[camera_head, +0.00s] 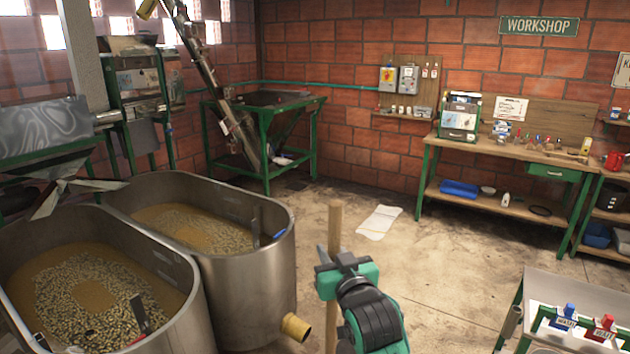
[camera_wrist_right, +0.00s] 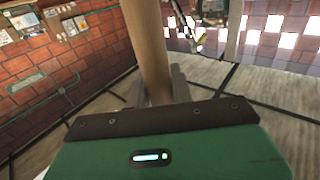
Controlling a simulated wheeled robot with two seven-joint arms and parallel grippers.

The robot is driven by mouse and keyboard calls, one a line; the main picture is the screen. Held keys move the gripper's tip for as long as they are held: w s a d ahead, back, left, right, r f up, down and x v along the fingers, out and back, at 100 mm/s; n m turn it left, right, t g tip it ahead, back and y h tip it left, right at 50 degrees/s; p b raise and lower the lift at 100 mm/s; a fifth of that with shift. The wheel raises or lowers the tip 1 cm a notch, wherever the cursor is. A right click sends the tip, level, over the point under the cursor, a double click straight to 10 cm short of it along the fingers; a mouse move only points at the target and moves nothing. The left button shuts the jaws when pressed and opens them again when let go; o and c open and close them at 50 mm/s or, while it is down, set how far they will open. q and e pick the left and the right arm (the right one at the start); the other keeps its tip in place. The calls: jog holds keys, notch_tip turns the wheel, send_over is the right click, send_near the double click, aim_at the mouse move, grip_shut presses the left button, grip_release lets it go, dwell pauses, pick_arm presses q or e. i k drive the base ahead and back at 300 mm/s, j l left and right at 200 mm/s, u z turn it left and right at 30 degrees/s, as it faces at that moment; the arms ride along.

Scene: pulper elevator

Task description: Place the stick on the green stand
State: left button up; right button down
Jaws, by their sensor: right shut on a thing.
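A long wooden stick (camera_head: 335,222) stands nearly upright in front of me in the head view. My right gripper (camera_head: 330,266) is shut on it, with stick showing above and below the fingers. In the right wrist view the stick (camera_wrist_right: 147,45) rises between the two grey fingers (camera_wrist_right: 160,88). A green metal stand (camera_head: 266,176) with a dark hopper top is at the back, beside the sloped elevator tube. The stick is well apart from it, nearer to me. The stick's lower end is cut off by the picture's bottom edge. My left gripper is not in view.
Two metal tanks (camera_head: 268,262) of beans and liquid stand at the left, one with a yellow outlet (camera_head: 296,327). A workbench (camera_head: 500,150) is along the right wall. A small green-legged table (camera_head: 585,290) is at lower right. The middle floor is clear except for a paper sheet (camera_head: 379,222).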

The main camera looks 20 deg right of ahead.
aim_at(581, 297)
jog(key=i+l, duration=0.1)
jog(key=l, duration=2.6)
